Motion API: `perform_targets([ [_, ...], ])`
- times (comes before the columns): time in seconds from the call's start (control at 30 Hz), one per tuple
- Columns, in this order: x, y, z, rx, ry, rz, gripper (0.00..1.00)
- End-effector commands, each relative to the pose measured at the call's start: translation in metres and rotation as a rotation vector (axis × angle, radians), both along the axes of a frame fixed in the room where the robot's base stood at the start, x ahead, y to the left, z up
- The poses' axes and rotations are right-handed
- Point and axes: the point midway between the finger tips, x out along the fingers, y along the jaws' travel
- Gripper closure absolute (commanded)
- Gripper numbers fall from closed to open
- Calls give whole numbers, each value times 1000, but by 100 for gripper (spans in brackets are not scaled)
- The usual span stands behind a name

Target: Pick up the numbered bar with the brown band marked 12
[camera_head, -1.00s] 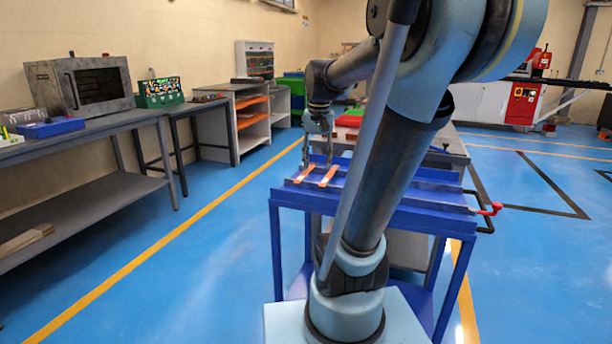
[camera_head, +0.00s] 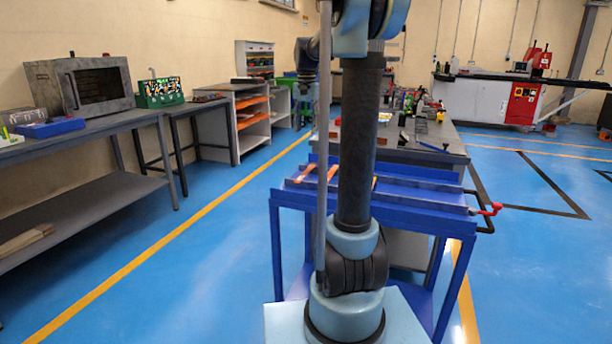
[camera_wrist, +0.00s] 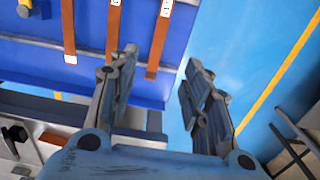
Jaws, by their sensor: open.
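Three brown-orange bars lie on the blue cart, whose bare top shows in the wrist view (camera_wrist: 90,28): a left bar (camera_wrist: 68,32), a middle bar (camera_wrist: 113,32) and a right bar (camera_wrist: 158,45). White labels show on the middle and right bars near the top edge, too small to read, so I cannot tell which is 12. My gripper (camera_wrist: 161,58) is open and empty, its fingers apart. Its left fingertip appears between the middle and right bars, the right one beyond the cart's edge. In the head view my arm partly hides the bars (camera_head: 306,172).
A long bench (camera_head: 85,128) runs along the left wall. The blue floor between is clear.

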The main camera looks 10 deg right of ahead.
Motion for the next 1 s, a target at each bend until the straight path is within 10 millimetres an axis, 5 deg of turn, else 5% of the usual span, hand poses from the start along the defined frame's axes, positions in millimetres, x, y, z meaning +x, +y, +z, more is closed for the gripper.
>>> perform_targets([
  [0.5, -1, 0, -89, 0, 0, 1, 56],
  [1.0, -1, 0, -133, 0, 0, 1, 56],
])
